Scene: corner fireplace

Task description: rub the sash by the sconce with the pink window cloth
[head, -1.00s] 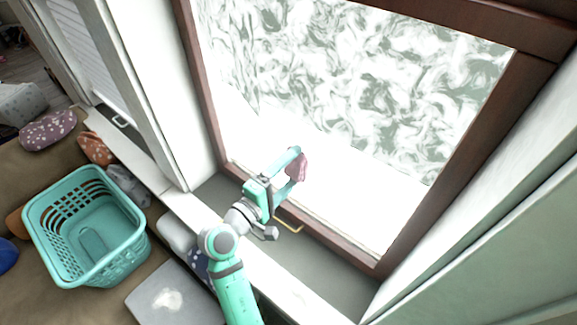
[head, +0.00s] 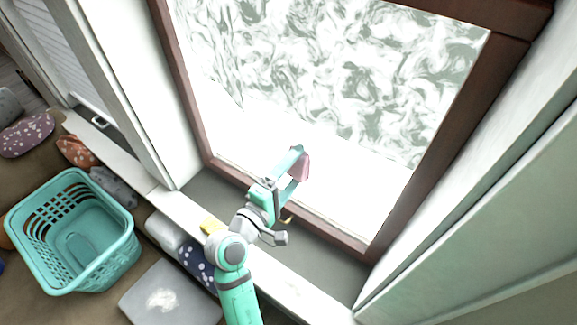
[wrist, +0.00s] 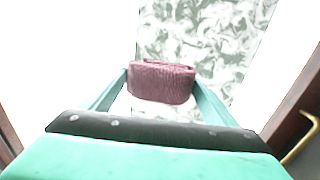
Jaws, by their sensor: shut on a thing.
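The pink window cloth (head: 301,166) is held between the fingertips of my gripper (head: 297,165). In the wrist view the folded cloth (wrist: 161,82) spans the gap between both fingers. The window sash has a dark red-brown frame (head: 287,209) around a bright pane (head: 330,75) with swirling grey-green and white patterns. My gripper is in front of the lower part of the pane, just above the bottom rail. I cannot tell whether the cloth touches the pane. No sconce is recognisable.
A brass-coloured handle (wrist: 302,138) is at the right in the wrist view. The grey sill (head: 325,256) lies below the sash. A teal basket (head: 75,235), a grey cushion (head: 170,295) and several patterned pillows are at the lower left. A pale panel (head: 490,200) stands at the right.

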